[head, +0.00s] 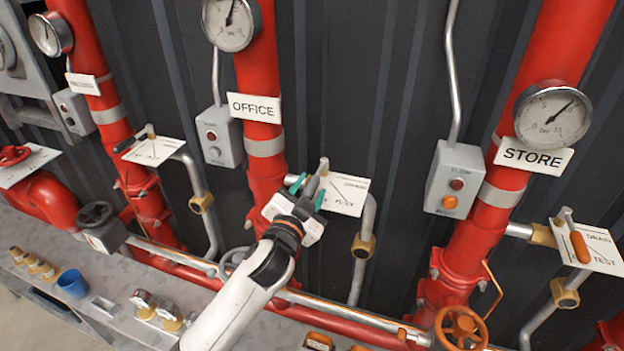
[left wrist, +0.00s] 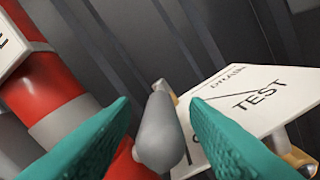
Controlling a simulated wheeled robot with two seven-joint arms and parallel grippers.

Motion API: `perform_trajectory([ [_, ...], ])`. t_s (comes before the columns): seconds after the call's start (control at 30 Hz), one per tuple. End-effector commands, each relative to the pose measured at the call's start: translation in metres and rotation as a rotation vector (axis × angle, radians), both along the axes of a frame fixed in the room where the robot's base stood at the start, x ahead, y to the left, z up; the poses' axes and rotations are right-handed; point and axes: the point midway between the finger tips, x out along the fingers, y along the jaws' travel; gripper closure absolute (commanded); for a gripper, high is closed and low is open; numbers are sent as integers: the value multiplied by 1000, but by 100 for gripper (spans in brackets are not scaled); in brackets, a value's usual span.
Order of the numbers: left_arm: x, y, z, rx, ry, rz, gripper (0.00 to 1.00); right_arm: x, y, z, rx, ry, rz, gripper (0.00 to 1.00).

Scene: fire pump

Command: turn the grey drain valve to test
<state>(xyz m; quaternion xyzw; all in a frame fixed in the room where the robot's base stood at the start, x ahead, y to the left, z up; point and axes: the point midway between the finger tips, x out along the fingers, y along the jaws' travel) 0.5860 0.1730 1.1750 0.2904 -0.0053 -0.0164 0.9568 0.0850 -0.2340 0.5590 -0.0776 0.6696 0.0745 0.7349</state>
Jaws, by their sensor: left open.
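The grey drain valve handle (head: 317,180) is on the middle red riser marked OFFICE. It also shows in the left wrist view (left wrist: 160,132), where it lies between my two teal fingertips. Its white label plate (head: 346,193) carries the words DRAIN and TEST, and a third word is mostly hidden behind the handle and a finger. My left gripper (head: 306,191) is open around the handle, with a gap on the right side in the wrist view (left wrist: 160,110). I cannot tell whether either finger touches it. My right gripper is not in view.
The STORE riser (head: 467,240) on the right has an orange-handled drain valve (head: 579,246). An orange handwheel (head: 461,328) stands at lower right. A grey button box (head: 219,137) is left of the OFFICE riser. A blue cup (head: 73,284) and brass fittings sit on the bench.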

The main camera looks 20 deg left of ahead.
Motion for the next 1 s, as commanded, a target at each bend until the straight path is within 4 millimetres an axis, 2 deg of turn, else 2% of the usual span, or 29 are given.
perform_trajectory([
  [0.2,19,-1,0,-1,1,0,59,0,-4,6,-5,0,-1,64],
  [0.5,21,-1,-1,-1,1,0,59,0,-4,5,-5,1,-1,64],
  [0.57,21,-1,-1,-1,1,0,67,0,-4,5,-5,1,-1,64],
  [0.77,21,-1,-1,-1,1,0,99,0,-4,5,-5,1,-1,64],
  [1.0,22,-1,-1,-1,2,2,100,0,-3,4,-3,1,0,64],
])
